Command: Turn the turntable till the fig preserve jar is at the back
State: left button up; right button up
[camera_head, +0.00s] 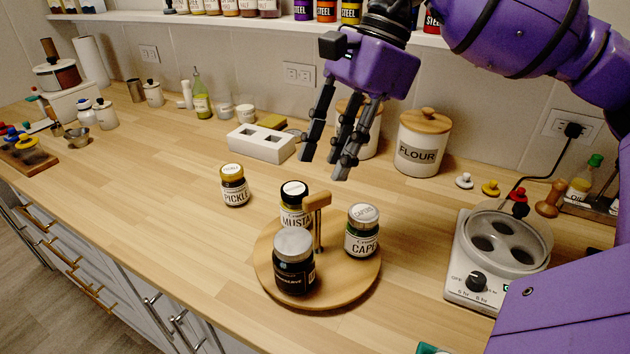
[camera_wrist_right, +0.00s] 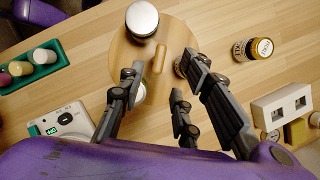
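The turntable (camera_head: 353,286) is a round wooden disc on the counter, with an upright wooden handle (camera_head: 317,203). A dark jar with a grey lid (camera_head: 294,262) stands at its front left; its partly readable label ends like "preserve". The mustard jar (camera_head: 293,219) stands at the back left and the capers jar (camera_head: 362,243) at the right. My right gripper (camera_head: 325,165) is open and empty, above and behind the turntable, apart from it. In the wrist view, its fingers (camera_wrist_right: 163,80) spread below the handle (camera_wrist_right: 155,62), partly hiding jars. My left gripper is not in view.
A pickle jar (camera_head: 234,188) stands on the counter left of the turntable. A white block with holes (camera_head: 261,144) and a flour canister (camera_head: 421,146) stand behind. A white appliance with a dial (camera_head: 480,290) stands at the right.

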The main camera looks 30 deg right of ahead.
aim_at(319, 194)
jog(key=x, duration=0.6)
jog(key=shift+s, duration=0.1)
jog(key=shift+c, duration=0.5)
grip_shut()
